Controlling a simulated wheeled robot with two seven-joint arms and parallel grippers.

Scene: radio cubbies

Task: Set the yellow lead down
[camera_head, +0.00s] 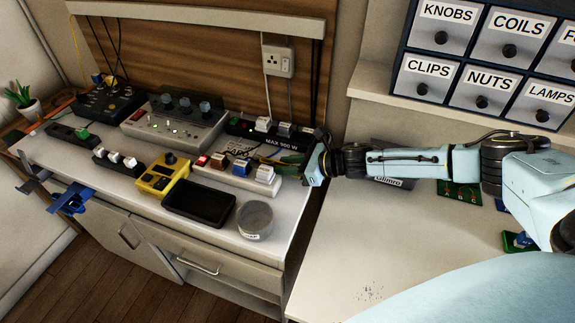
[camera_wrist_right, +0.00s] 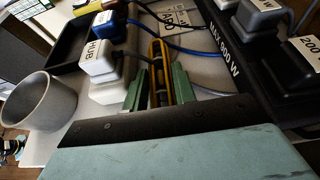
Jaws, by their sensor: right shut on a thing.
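My right gripper (camera_head: 297,167) reaches in from the right over the back right part of the white worktop. In the right wrist view its two green fingers (camera_wrist_right: 158,88) are shut on the yellow lead (camera_wrist_right: 155,58). The lead shows there as a narrow yellow-and-dark piece between the fingers. It lies in the gap between the white power strip (camera_wrist_right: 103,88) and the black strip marked MAX 900 W (camera_wrist_right: 226,45). I cannot tell whether it touches the worktop. In the head view the gripper mostly hides it.
The white strip holds several plugs, one labelled HUB (camera_wrist_right: 98,60); blue and grey cords run close by. A black tray (camera_head: 199,203), grey cup (camera_head: 255,220) and yellow meter (camera_head: 162,175) stand in front. A blue vise (camera_head: 72,199) sits at the left edge. The right-hand worktop (camera_head: 345,245) has clear room.

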